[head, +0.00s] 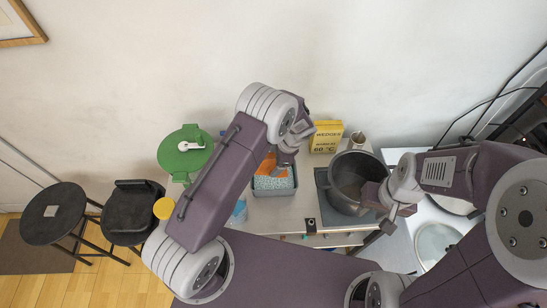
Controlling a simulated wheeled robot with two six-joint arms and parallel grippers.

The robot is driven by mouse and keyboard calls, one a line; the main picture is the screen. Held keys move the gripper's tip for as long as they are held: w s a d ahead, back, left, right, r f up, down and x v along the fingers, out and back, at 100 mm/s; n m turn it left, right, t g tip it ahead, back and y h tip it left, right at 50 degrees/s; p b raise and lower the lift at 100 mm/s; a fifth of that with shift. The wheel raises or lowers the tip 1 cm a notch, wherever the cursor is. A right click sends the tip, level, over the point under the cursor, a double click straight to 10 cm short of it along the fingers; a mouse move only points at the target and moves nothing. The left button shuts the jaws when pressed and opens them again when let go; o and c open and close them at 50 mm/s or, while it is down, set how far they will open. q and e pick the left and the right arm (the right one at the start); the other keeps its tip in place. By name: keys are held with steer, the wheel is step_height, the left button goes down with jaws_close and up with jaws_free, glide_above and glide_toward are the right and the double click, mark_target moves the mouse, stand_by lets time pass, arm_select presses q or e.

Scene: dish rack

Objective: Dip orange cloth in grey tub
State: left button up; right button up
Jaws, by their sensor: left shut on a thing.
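The grey tub (275,193) sits on the counter in the middle of the head view, with a pale blue, speckled filling. The orange cloth (266,166) shows at the tub's back left, partly hidden by my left arm. My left gripper (284,160) is over the back of the tub and shut on the orange cloth. I cannot tell how far the cloth reaches into the filling. My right gripper (388,226) is at the front right of the dark pot, away from the tub; its jaw opening is unclear.
A large dark pot (343,165) stands on a dark plate right of the tub. A yellow box (326,136) and a small brown cup (357,139) stand behind. A green lidded container (184,150) is at left. White basins are at right. Two black stools stand far left.

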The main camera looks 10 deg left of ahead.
arm_select(q)
steer(key=shift+w+d+f+b, duration=0.25)
steer(key=shift+d+f+b, duration=0.1)
steer(key=shift+f, duration=0.25)
step_height(320, 180, down, 8)
steer(key=b, duration=0.6)
steer(key=shift+a+f+b, duration=0.15)
steer(key=shift+f+b, duration=0.05)
steer(key=shift+b, duration=0.1)
steer(key=shift+s, duration=0.1)
steer(key=shift+r, duration=0.15)
step_height(320, 180, up, 9)
steer(key=p, duration=0.7)
steer(key=shift+r, duration=0.2)
steer(key=shift+f, duration=0.1)
